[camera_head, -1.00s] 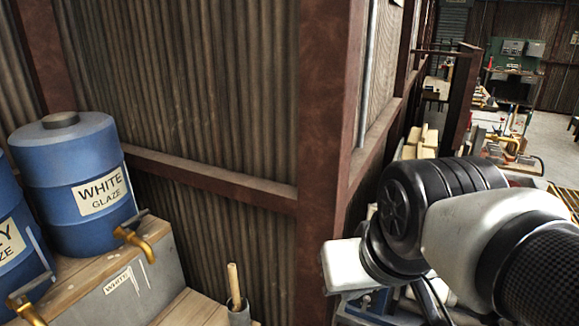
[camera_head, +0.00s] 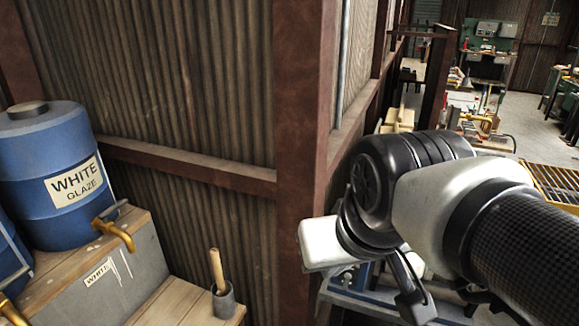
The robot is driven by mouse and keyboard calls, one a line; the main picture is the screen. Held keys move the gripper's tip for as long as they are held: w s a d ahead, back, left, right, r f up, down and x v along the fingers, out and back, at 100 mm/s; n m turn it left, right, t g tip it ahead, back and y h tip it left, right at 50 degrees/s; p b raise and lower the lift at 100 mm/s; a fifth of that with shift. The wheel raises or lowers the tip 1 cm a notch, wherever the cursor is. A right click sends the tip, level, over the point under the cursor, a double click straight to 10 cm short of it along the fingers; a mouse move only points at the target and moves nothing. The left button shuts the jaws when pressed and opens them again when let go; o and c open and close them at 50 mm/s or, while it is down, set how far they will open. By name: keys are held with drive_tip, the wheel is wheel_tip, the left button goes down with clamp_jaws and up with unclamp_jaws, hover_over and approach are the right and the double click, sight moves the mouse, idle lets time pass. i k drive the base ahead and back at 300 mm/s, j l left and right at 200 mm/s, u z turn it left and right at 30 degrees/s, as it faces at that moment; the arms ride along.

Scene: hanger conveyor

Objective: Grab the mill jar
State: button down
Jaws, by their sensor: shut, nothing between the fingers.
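I cannot pick out a mill jar for certain in this view. My gripper (camera_head: 415,308) hangs below my black and white wrist at the lower right, partly hidden by the arm. Its dark fingers are shut and hold nothing. It is in front of a blue-grey metal frame (camera_head: 370,305), with no jar seen at its tips.
A blue drum marked WHITE GLAZE (camera_head: 62,160) with a brass tap stands on a wood-topped stand (camera_head: 105,235) at left. A small grey cup (camera_head: 224,302) holds a wooden stick. A rusty post (camera_head: 301,150) and corrugated wall stand centre. Open floor (camera_head: 528,130) shows far right.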

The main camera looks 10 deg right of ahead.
sight(420, 266)
drive_tip(key=i+l+z, duration=0.15)
drive_tip(key=z, duration=1.5)
